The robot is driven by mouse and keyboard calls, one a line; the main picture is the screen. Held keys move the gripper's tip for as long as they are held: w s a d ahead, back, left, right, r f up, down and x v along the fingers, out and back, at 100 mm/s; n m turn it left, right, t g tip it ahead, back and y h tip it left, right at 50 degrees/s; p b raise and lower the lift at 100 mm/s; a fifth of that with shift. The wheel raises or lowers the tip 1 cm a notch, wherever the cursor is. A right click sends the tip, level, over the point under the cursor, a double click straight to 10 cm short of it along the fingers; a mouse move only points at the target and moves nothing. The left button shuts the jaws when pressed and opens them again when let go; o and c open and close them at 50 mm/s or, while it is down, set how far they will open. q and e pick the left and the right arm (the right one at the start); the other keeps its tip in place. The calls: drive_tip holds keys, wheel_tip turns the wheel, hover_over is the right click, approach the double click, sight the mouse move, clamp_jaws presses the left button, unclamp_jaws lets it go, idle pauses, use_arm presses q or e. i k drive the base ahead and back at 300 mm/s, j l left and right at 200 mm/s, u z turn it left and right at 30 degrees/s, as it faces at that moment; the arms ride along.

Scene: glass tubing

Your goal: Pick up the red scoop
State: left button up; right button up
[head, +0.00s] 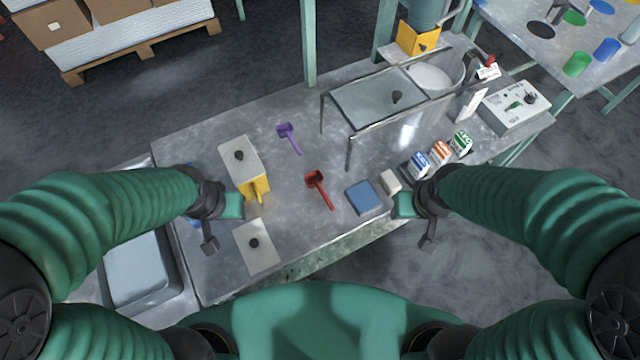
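The red scoop (317,184) lies on the metal table (300,232), near the middle. Its bowl is toward the back left and its handle runs toward the front right. My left gripper (222,226) is left of the scoop, apart from it, over the left part of the table. My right gripper (416,226) is to the right of the scoop, near the table's front edge. Both grippers appear empty, and their fingers look spread apart. Neither touches the scoop.
A purple scoop (287,134) lies behind the red one. A blue block (363,197) and a small pale block (391,182) lie to its right. A white-and-yellow box (240,165) stands left. A metal-framed stand (376,100) and several cartons (439,151) are farther right.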

sight(314, 179)
drive_tip(key=u, duration=1.25)
drive_tip(key=k+l+z, duration=0.4)
drive_tip(key=k+j, duration=0.05)
drive_tip(key=j, duration=0.05)
